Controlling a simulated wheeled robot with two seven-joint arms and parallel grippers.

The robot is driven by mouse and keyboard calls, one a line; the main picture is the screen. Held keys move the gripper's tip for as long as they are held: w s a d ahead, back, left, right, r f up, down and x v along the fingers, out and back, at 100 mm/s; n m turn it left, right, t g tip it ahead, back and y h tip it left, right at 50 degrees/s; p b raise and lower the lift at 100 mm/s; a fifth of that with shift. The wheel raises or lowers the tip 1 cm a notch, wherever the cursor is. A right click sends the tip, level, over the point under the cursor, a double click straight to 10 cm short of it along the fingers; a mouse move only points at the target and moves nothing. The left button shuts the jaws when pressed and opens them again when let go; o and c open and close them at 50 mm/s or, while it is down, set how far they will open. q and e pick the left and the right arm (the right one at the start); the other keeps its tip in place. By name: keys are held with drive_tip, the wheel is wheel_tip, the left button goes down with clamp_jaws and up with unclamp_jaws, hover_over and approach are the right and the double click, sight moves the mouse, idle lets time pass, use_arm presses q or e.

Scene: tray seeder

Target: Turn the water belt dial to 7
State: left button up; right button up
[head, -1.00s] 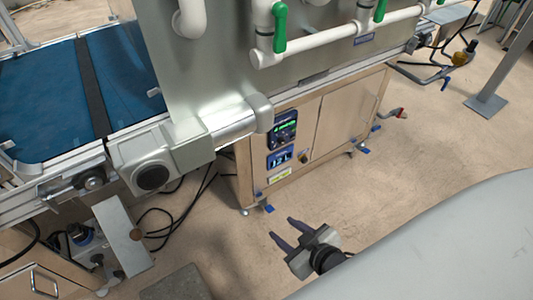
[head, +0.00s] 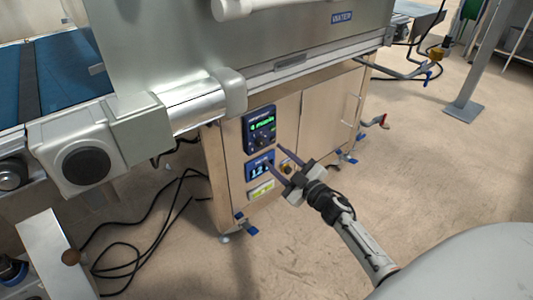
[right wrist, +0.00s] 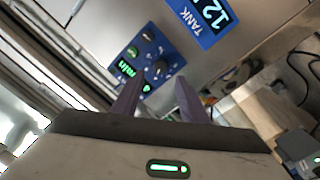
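A dark blue control panel (head: 260,129) with a glowing green readout, which seems to begin with 4, is on the cabinet front in the head view. Its round dark dial (head: 262,138) sits below the readout. In the right wrist view the panel (right wrist: 136,55) appears tilted, with the dial (right wrist: 160,69) just beyond the fingertips. My right gripper (head: 271,162) is open and empty, its two fingers pointing at the cabinet front, just below the panel in the head view. I cannot tell whether it touches anything. My left gripper is not in view.
A blue TANK display (head: 259,166) reading 12 is below the panel; it also shows in the right wrist view (right wrist: 205,18). A conveyor roller housing (head: 92,160) juts out at left.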

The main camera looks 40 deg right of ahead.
sight(262, 144)
drive_tip(key=w+b, duration=0.1)
drive_tip(key=w, duration=0.3)
drive_tip(key=shift+w+f, duration=0.1)
drive_tip(key=shift+w, duration=0.2)
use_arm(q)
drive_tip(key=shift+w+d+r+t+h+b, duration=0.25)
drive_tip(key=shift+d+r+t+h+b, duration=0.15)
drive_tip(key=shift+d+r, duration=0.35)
use_arm(e)
drive_tip(key=shift+w, duration=0.7)
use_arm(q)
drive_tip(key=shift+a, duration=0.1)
use_arm(e)
clamp_jaws()
use_arm(q)
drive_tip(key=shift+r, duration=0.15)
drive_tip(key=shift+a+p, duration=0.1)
drive_tip(key=shift+p, duration=0.25)
